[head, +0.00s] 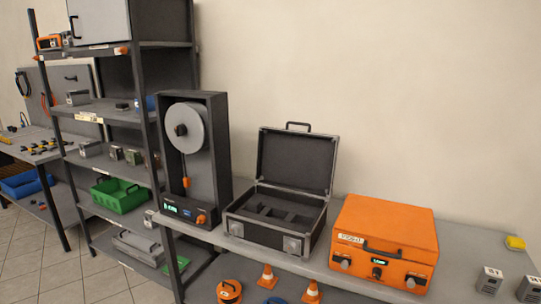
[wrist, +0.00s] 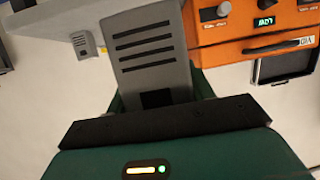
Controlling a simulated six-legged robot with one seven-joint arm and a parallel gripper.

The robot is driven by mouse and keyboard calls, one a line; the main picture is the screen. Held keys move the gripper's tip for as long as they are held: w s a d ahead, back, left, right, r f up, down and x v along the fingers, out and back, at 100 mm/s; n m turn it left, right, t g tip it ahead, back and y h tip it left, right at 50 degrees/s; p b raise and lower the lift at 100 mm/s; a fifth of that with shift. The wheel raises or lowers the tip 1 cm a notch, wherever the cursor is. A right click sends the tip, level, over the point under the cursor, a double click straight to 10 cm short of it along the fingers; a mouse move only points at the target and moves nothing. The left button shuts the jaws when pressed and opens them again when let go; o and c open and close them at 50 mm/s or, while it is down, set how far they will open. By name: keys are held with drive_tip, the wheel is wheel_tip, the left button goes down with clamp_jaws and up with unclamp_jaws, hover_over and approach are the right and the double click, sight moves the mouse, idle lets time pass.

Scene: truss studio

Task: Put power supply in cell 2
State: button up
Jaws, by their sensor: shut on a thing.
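A grey slab-like box with several dark slots (wrist: 148,55), which looks like the power supply, fills the upper middle of the wrist view. My gripper (wrist: 158,97) is shut on its near end, with dark green finger parts partly showing at its sides. The held box and my gripper do not show in the head view. An open black case (head: 275,209) with dark compartments inside stands on the bench in the head view. I cannot read any cell number there, so which part is cell 2 cannot be told.
An orange case (head: 385,240) stands right of the black case; it also shows in the wrist view (wrist: 235,25). A reel unit (head: 193,160) stands to the left. Small grey boxes (head: 490,281) (head: 530,290) and a yellow item (head: 515,242) are at the right. Cones stand below.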

drive_tip(key=w+a+f+n+t+y, duration=0.1)
drive_tip(key=w+a+f+y, duration=0.15)
drive_tip(key=w+a, duration=0.6)
drive_tip(key=w+a+f+n+y, duration=0.15)
drive_tip(key=w+a+f, duration=0.25)
drive_tip(key=w+a, duration=0.45)
drive_tip(key=a+f+n, duration=0.1)
drive_tip(key=a+f, duration=0.5)
drive_tip(key=a, duration=0.6)
drive_tip(key=a+f+n+y, duration=0.1)
drive_tip(key=a+f, duration=0.5)
drive_tip(key=a, duration=0.7)
drive_tip(key=shift+w+a+n+y, duration=0.2)
drive_tip(key=shift+w+n+y, duration=0.1)
drive_tip(key=shift+n, duration=0.05)
drive_tip(key=shift+d+r, duration=0.15)
